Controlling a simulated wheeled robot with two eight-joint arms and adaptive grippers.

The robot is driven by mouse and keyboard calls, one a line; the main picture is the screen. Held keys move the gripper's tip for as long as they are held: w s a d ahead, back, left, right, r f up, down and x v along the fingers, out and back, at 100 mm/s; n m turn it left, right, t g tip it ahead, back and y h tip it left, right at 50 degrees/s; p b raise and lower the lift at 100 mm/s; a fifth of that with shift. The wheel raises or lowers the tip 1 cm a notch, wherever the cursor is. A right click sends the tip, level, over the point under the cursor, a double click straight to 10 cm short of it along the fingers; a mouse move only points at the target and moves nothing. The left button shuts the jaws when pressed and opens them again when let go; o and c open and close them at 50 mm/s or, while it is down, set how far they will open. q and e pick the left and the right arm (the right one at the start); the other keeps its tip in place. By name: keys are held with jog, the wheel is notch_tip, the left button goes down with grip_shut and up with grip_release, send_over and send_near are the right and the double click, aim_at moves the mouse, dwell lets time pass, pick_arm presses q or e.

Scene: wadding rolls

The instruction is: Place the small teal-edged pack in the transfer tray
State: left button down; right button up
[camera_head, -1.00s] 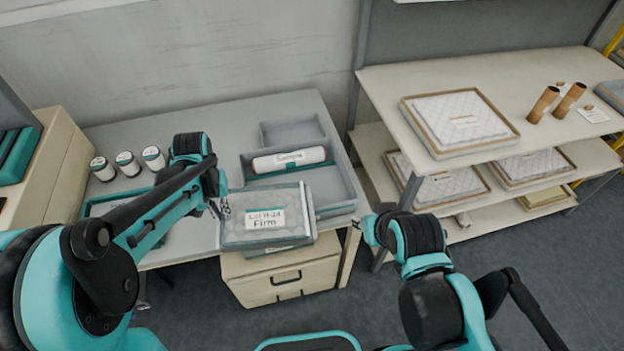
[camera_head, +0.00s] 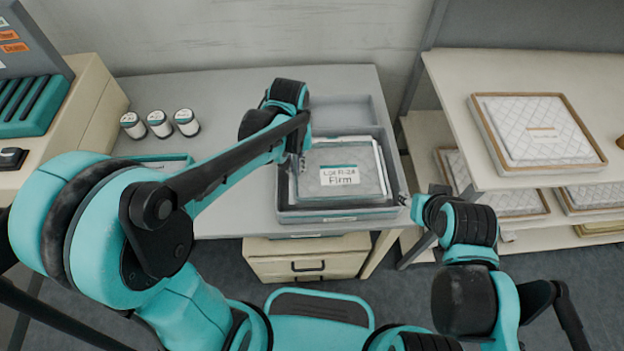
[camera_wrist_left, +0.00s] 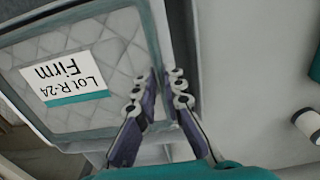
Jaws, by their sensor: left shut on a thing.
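I cannot tell whether the pack touches the tray's floor. My right gripper (camera_head: 404,198) is right of the tray, its fingers too small to read.
Several white rolls (camera_head: 159,124) stand at the back left of the table (camera_head: 225,92). A smaller grey tray (camera_head: 342,109) sits behind the large one. A shelf at right holds a wood-edged quilted pack (camera_head: 538,132). A drawer unit (camera_head: 306,262) is below.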

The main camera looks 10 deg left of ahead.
pick_arm(q)
jog(key=shift+w+f, duration=0.2)
jog(key=shift+f, duration=0.9)
jog(key=shift+s+f+b, duration=0.15)
jog(key=shift+f+b, duration=0.35)
jog(key=shift+f, duration=0.1)
jog(key=shift+f+b, duration=0.7)
jog(key=shift+f, duration=0.95)
pick_arm(e)
jog(key=shift+f, duration=1.5)
pick_arm(q)
jog(key=shift+f, duration=0.1)
pick_arm(e)
jog(key=shift+f, duration=0.1)
pick_arm(q)
jog(key=c, duration=1.6)
grip_release()
